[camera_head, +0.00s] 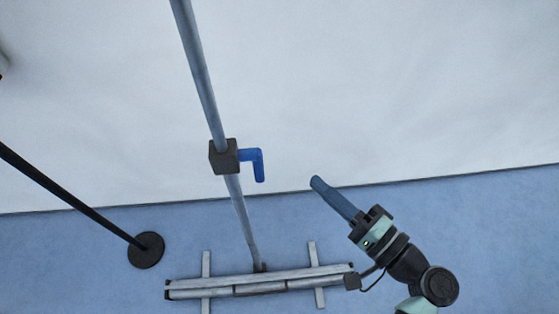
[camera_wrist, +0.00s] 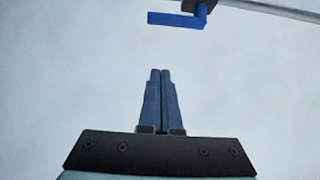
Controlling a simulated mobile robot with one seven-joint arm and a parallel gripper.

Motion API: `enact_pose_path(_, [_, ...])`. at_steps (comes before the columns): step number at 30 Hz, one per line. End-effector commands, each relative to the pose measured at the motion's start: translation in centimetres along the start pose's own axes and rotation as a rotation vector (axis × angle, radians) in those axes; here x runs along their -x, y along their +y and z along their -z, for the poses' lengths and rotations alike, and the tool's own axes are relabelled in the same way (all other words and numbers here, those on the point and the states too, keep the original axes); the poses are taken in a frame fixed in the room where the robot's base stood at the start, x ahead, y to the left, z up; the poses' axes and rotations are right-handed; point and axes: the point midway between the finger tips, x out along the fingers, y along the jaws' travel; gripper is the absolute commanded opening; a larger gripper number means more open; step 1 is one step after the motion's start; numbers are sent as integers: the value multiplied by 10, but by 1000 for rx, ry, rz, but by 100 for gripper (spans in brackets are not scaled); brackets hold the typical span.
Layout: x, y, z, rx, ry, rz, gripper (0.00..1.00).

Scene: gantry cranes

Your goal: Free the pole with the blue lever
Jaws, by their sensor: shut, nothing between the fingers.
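A grey metal pole (camera_head: 199,75) stands on a base and passes through a dark clamp block (camera_head: 224,156). A bent blue lever (camera_head: 259,165) sticks out from the right side of the block, its end pointing down. In the wrist view, the blue lever (camera_wrist: 178,19) lies at the top, joined to the dark block, with the pole (camera_wrist: 275,9) running off to the right. My gripper (camera_head: 316,183) has long blue fingers. It is shut and empty, right of and below the lever in the head view, and apart from it. In the wrist view, my fingertips (camera_wrist: 160,72) are below the lever.
The pole's metal base (camera_head: 260,289) with cross feet (camera_head: 206,264) rests on the blue floor. A black pole (camera_head: 75,202) with a round foot (camera_head: 146,250) stands to the left. A pale wall lies behind. The space between my gripper and the lever looks clear.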

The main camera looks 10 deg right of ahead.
Motion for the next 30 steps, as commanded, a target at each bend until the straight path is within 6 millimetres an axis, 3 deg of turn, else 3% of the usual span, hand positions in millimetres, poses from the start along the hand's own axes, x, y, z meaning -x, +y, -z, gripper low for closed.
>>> enact_pose_path(8, [-14, -1, 0, 0, -3, -1, 0])
enact_pose_path(21, [-104, -2, -1, 1, -5, -1, 0])
enact_pose_path(30, [-89, -1, -33, 0, 0, -2, 0])
